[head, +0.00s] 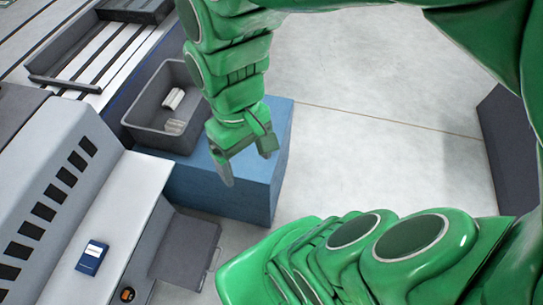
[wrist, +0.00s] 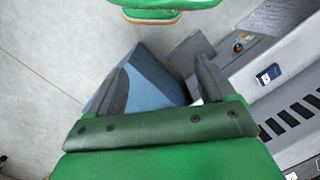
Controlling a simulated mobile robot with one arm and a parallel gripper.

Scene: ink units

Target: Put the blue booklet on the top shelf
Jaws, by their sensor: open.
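The blue booklet (head: 91,258) lies flat on the pale ledge of the grey machine at the lower left of the head view. It has a white band near its top. It also shows in the wrist view (wrist: 270,74), at the right. My gripper (head: 247,165) is open and empty, in front of the blue block and well to the right of the booklet. In the wrist view its two dark fingers (wrist: 163,78) stand apart with nothing between them. I cannot make out a top shelf in either view.
A grey bin (head: 134,122) holding white rolls stands on a blue block (head: 284,140), close to my gripper. The grey machine (head: 25,180) has a row of dark slots beside the ledge. A grey panel (head: 190,250) is low beside it. The pale floor (head: 360,90) is open to the right.

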